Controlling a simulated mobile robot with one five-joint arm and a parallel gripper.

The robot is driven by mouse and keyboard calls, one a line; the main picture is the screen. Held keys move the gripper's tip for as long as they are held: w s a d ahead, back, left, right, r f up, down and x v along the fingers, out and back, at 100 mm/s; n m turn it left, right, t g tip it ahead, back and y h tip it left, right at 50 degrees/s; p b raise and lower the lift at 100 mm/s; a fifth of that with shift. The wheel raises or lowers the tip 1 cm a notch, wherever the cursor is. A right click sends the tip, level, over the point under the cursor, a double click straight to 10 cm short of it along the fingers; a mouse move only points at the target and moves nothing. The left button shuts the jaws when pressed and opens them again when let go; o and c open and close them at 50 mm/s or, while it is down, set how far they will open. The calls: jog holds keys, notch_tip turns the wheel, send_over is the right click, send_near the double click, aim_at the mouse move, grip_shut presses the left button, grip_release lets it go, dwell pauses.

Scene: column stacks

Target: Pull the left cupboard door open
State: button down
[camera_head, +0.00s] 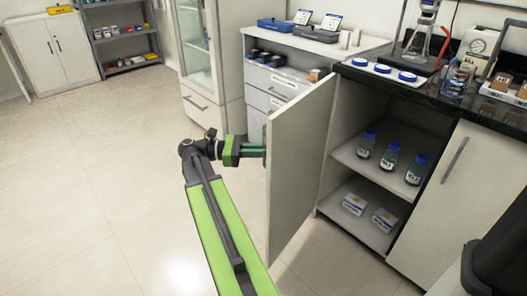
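The left cupboard door (299,165) stands wide open, swung out from the dark-topped cabinet, with its pale inner face toward me. My gripper (256,150) is at the door's free edge, on the outer side, at about upper-middle height. Its fingertips are small and partly hidden at the edge, so I cannot tell whether they are closed on the handle.
The open cupboard shows a shelf (346,157) with several blue-capped bottles and white boxes below. The right door (459,190) is shut. Glassware and blue-lidded dishes (383,69) stand on the counter (424,91). Drawers (268,102) stand behind the open door. The floor at left (90,190) is clear.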

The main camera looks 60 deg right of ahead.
jog(key=shift+w+d, duration=0.1)
jog(key=shift+d, duration=0.05)
jog(key=c, duration=1.8)
grip_release()
jog(key=shift+o, duration=0.2)
